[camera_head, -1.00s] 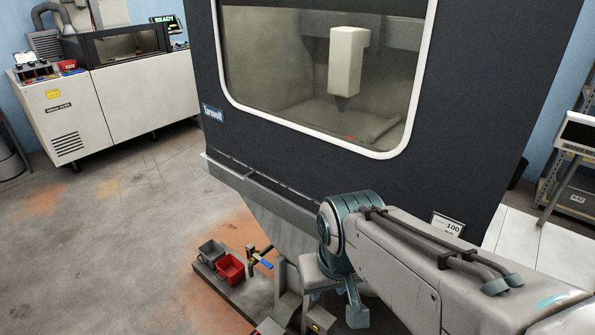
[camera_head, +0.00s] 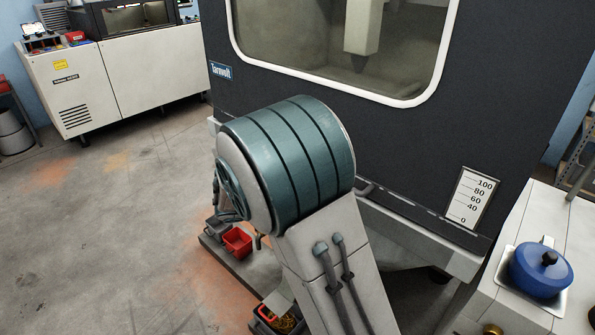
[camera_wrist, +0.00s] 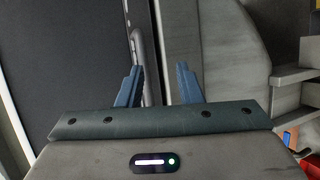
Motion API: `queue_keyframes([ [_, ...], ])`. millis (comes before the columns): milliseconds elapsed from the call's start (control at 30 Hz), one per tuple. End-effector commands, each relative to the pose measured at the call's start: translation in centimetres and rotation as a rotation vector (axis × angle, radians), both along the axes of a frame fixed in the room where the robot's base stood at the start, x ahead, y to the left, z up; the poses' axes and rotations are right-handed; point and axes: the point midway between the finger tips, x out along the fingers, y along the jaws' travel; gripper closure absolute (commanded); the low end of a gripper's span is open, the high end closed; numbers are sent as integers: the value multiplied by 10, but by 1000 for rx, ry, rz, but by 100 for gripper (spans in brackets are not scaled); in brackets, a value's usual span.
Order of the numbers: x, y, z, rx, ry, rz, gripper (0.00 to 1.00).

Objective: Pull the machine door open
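The dark machine with a white-framed window (camera_head: 345,85) fills the upper middle of the head view. Its dark front panel (camera_head: 500,110) carries a "Tarmolt" label at left. I cannot pick out the door's edges there, and my arm covers part of the front. In the wrist view a dark panel (camera_wrist: 85,45) lies at the left, with a grey upright bar (camera_wrist: 138,48), seemingly a handle, at its right. My gripper (camera_wrist: 158,80) has its two blue fingers apart. The bar runs close by the left finger, toward the gap; contact cannot be told. My gripper is hidden in the head view.
A blue lidded pot (camera_head: 540,270) stands on a white surface at the right. Red and grey bins (camera_head: 237,241) sit low below the machine. A white cabinet machine (camera_head: 120,80) stands at the back left. The floor (camera_head: 110,220) at the left is clear.

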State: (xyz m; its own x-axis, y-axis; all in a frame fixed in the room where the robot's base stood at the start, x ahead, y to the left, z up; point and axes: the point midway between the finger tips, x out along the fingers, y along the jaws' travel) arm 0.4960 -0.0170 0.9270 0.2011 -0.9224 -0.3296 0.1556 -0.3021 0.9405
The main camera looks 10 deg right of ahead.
Motion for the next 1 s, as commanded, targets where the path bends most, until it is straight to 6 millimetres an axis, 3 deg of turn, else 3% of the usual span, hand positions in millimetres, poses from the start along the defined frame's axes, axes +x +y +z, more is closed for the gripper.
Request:
queue_keyframes([
  [33, 16, 16, -13, -80, -28, 54, 67],
  [200, 58, 67, -24, -296, -161, 224, 67],
  [400, 81, 111, -31, -425, -273, 362, 67],
  [500, 86, 120, -32, -448, -297, 391, 67],
  [667, 94, 110, -28, -455, -304, 396, 67],
  [1000, 134, 55, -14, -454, -301, 394, 67],
])
